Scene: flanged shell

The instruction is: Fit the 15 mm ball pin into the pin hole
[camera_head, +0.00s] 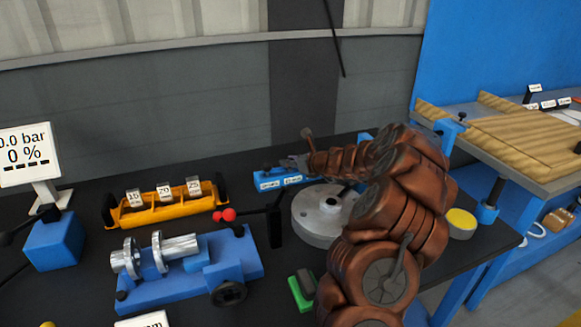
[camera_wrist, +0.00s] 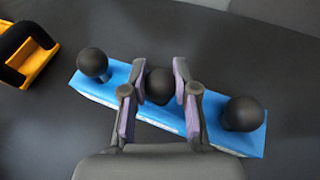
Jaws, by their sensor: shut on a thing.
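The blue rack (camera_head: 268,176) stands at the back of the dark bench with small white labels I cannot read. In the wrist view the rack (camera_wrist: 218,133) holds black ball-headed pins: a left pin (camera_wrist: 92,63), a middle pin (camera_wrist: 159,86) and a larger right pin (camera_wrist: 242,113). My gripper (camera_wrist: 158,92) is shut on the middle pin, with a finger on each side of its ball. The pin still appears to be at the rack. My gripper (camera_head: 293,163) also shows over the rack in the head view. I cannot tell which pin is 15 mm, nor make out the pin hole.
A grey flanged disc (camera_head: 312,222) lies just in front of the rack, partly behind my arm. An orange holder (camera_head: 168,209) with numbered tags stands left. A blue fixture (camera_head: 190,275) with metal cylinders is front left. A yellow-topped round (camera_head: 461,222) lies right.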

